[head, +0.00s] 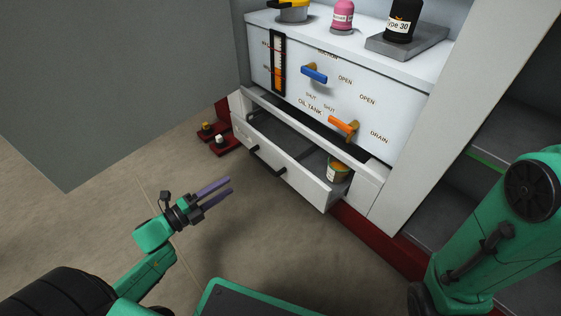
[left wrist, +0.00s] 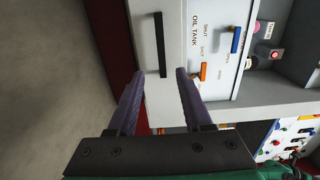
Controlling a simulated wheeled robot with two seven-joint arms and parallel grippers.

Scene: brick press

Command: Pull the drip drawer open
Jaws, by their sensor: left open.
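The drip drawer (head: 305,184) stands pulled out from the bottom of the white cabinet, its inside showing. My left gripper (head: 229,187) is open and empty, out in front of the drawer and apart from the handle. In the left wrist view the purple fingers (left wrist: 160,72) are spread, with the handle beyond the tips. My right gripper is out of view; only part of that arm shows.
The cabinet front carries a blue lever (head: 314,74) and an orange lever (head: 344,126). A pink bottle (head: 343,17) and a black bottle (head: 403,20) stand on top. Red pedals (head: 220,144) lie on the floor left of the drawer. Floor before the drawer is clear.

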